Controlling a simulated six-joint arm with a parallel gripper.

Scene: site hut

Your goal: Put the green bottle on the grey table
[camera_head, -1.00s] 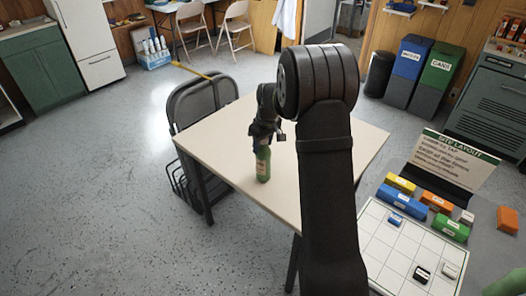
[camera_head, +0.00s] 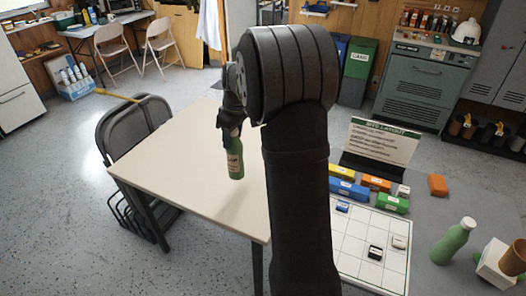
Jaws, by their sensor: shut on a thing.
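A green bottle (camera_head: 235,160) with a pale label hangs upright in my gripper (camera_head: 231,136), which is shut on its upper part. The bottle is above the cream-topped table (camera_head: 185,185), and its base looks clear of the tabletop. The grey table (camera_head: 425,265) is at the lower right, its surface close in tone to the floor. My gripper is well to the left of it. A second, paler green bottle (camera_head: 454,243) with a white cap stands on the grey table. My arm hides part of both tables.
The grey table bears a white grid board (camera_head: 350,250), several coloured blocks, a SITE LAYOUT sign (camera_head: 382,143), an orange block (camera_head: 437,185) and a brown cup in a white holder (camera_head: 494,268). Bare surface shows right of the board. A dark folding chair (camera_head: 135,130) is beside the cream table.

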